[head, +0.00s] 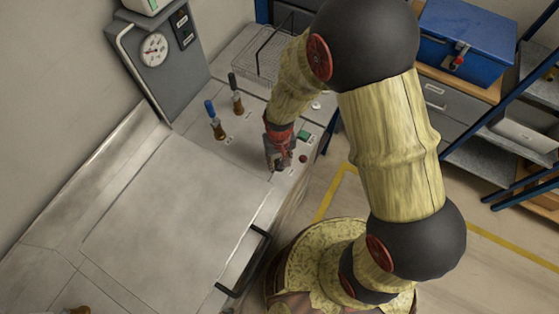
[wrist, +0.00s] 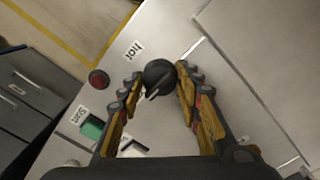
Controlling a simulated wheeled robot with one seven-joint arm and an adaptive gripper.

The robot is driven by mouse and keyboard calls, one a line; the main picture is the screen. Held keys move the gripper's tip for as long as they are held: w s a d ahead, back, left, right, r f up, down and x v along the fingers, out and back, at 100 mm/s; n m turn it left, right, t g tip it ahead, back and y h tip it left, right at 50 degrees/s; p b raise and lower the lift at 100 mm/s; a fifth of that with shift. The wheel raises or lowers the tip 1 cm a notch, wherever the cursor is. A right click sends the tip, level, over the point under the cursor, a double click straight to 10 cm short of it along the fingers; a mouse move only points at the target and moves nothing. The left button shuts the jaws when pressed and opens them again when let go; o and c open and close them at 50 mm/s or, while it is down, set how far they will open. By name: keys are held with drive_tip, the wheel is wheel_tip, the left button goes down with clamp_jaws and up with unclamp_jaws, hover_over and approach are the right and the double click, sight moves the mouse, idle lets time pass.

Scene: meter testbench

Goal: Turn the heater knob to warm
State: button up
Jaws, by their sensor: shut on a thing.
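The heater knob (wrist: 158,76) is round and black, with a pale pointer mark facing the lower left in the wrist view. My gripper (wrist: 158,84) is shut on it, one finger on each side; the right finger is against it. A label reading "hot" (wrist: 135,50) lies to the upper left of the knob. Another label (wrist: 131,149) below the knob is partly hidden by my gripper and I cannot read it. In the head view my gripper (head: 279,166) points down at the bench's front panel and hides the knob.
Beside the knob are a red button (wrist: 98,79) and a green button (wrist: 92,128) labelled "Start". Blue-tipped (head: 215,122) and black-tipped (head: 236,96) levers stand upright behind my gripper. A black handle (head: 246,264) juts from the bench front. A gauge (head: 153,49) stands at the back.

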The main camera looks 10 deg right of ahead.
sight(279, 161)
drive_tip(key=o, duration=1.2)
drive_tip(key=shift+c, duration=0.2)
wheel_tip(279, 161, up, 12)
drive_tip(key=s+d+r+t+b, duration=0.2)
drive_tip(key=s+d+r, duration=0.4)
drive_tip(key=r, duration=0.3)
drive_tip(key=s+d+r+m+t+b, duration=0.1)
drive_tip(key=s+d+r+t+b, duration=0.2)
drive_tip(key=s+d+r+b, duration=0.2)
wheel_tip(279, 161, up, 4)
drive_tip(key=shift+s+d+f+t, duration=0.1)
drive_tip(key=shift+s+d+t, duration=0.2)
drive_tip(key=shift+s+d, duration=0.25)
